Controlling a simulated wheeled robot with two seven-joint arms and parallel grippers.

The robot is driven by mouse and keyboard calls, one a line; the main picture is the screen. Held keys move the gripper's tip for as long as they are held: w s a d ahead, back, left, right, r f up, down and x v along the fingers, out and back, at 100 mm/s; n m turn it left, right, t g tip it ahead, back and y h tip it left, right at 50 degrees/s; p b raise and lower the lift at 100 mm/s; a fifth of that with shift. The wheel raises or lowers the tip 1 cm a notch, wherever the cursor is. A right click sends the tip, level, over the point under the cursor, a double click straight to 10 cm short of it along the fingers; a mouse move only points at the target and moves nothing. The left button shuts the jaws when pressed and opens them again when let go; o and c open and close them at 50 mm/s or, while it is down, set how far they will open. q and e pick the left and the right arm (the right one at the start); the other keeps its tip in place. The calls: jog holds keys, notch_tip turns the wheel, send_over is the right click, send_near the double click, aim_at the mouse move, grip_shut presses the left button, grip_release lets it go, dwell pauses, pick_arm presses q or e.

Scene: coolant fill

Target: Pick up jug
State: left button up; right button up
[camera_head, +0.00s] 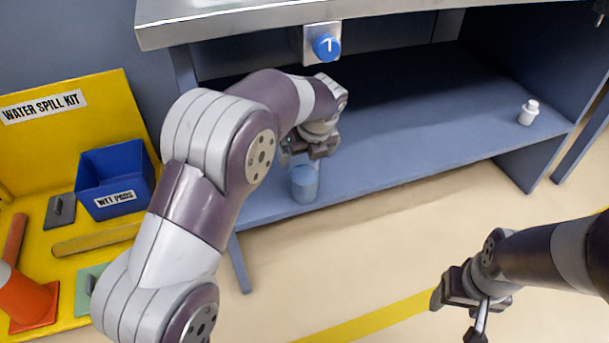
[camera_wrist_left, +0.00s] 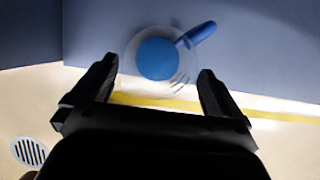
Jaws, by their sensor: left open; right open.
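The jug (camera_head: 304,186) is a translucent blue-grey cylinder near the front edge of the lower shelf, under the workbench. In the left wrist view the jug (camera_wrist_left: 157,58) shows from above as a round blue shape with a clear rim and a blue handle pointing up and right. My left gripper (camera_head: 310,155) is just above the jug in the head view. Its two fingers (camera_wrist_left: 158,72) are spread, with nothing between them, and the jug appears ahead of the tips. My right gripper (camera_head: 462,315) is open and empty, low over the floor at the right.
A white bottle (camera_head: 528,112) stands at the shelf's right end. The metal bench top (camera_head: 250,22) overhangs the shelf (camera_head: 400,140). At left is a yellow spill kit (camera_head: 90,125) with a blue bin (camera_head: 115,180). A floor drain (camera_wrist_left: 29,152) shows below.

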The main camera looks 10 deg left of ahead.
pick_arm(q)
jog(key=b+x, duration=0.3)
jog(key=x, duration=0.2)
jog(key=shift+w+a+b, duration=0.1)
jog(key=shift+w+b, duration=0.05)
jog(key=shift+b, duration=0.2)
jog(key=shift+w+a+f, duration=0.1)
jog(key=shift+w+f, duration=0.05)
jog(key=shift+f, duration=0.05)
jog(key=shift+r, duration=0.2)
jog(key=c, duration=1.2)
